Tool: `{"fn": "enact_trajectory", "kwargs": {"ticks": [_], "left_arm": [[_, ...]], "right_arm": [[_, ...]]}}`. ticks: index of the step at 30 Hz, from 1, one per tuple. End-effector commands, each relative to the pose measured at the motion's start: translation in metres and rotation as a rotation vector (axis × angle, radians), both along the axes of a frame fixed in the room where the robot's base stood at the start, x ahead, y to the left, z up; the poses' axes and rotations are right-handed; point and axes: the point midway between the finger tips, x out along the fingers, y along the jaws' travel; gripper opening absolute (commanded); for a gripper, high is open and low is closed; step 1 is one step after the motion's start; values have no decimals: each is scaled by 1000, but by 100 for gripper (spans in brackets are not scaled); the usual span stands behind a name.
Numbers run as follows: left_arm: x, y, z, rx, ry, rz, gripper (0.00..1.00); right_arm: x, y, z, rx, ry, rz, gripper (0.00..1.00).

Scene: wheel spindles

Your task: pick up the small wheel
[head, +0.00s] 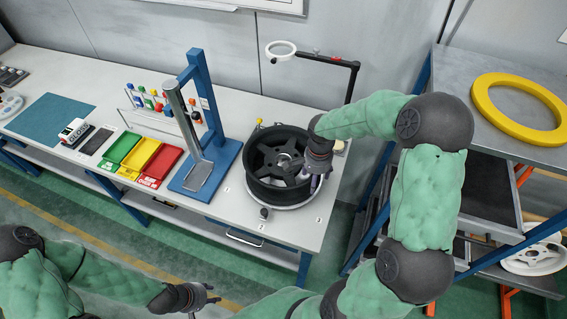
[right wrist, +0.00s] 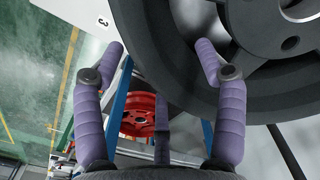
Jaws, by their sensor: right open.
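A black spoked wheel (head: 274,160) lies flat on a round pale base on the workbench, near its right end. My right gripper (head: 316,184) is at the wheel's right edge, partly hidden by my own wrist in the head view. In the right wrist view my right gripper (right wrist: 160,50) is open. The dark wheel (right wrist: 250,65) fills the top right there, with the right finger overlapping its rim and the left finger outside it. I cannot tell whether they touch. My left gripper (head: 207,295) is open and empty in front of the bench.
A blue press stand (head: 197,110) is left of the wheel, and a ring lamp on a black arm (head: 335,62) is behind it. Colored bins (head: 140,157) are farther left. A rack at right holds a yellow ring (head: 482,92) and a white wheel (head: 533,259). A red wheel (right wrist: 138,112) is beyond my right fingers.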

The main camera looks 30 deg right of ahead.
Motion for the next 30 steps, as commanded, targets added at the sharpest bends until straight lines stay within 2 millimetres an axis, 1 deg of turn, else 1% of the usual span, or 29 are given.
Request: {"fn": "enact_trajectory", "kwargs": {"ticks": [5, 9, 12, 16, 22, 23, 24, 26, 27, 29, 30], "left_arm": [[0, 0, -1, 0, 0, 0, 40], [0, 0, -2, 0, 0, 0, 40], [0, 0, -3, 0, 0, 0, 40], [0, 0, -3, 0, 0, 0, 40], [0, 0, -3, 0, 0, 0, 40], [0, 0, -3, 0, 0, 0, 40], [0, 0, -3, 0, 0, 0, 40], [0, 0, -3, 0, 0, 0, 40], [0, 0, -3, 0, 0, 0, 40], [0, 0, -3, 0, 0, 0, 40], [0, 0, -3, 0, 0, 0, 40]], "right_arm": [[1, 2, -14, 1, 3, 0, 72], [4, 4, -35, 2, 3, 1, 72], [4, 4, -46, 0, 2, 1, 72], [4, 4, -53, 1, 1, -1, 72], [5, 4, -53, 0, 0, 0, 72], [5, 4, -53, 0, 0, 0, 69], [5, 4, -53, 0, 0, 0, 58], [5, 4, -53, 0, 0, 0, 41], [5, 4, -53, 0, 0, 0, 30], [5, 4, -53, 0, 0, 0, 13], [5, 4, -53, 0, 0, 0, 1]]}}
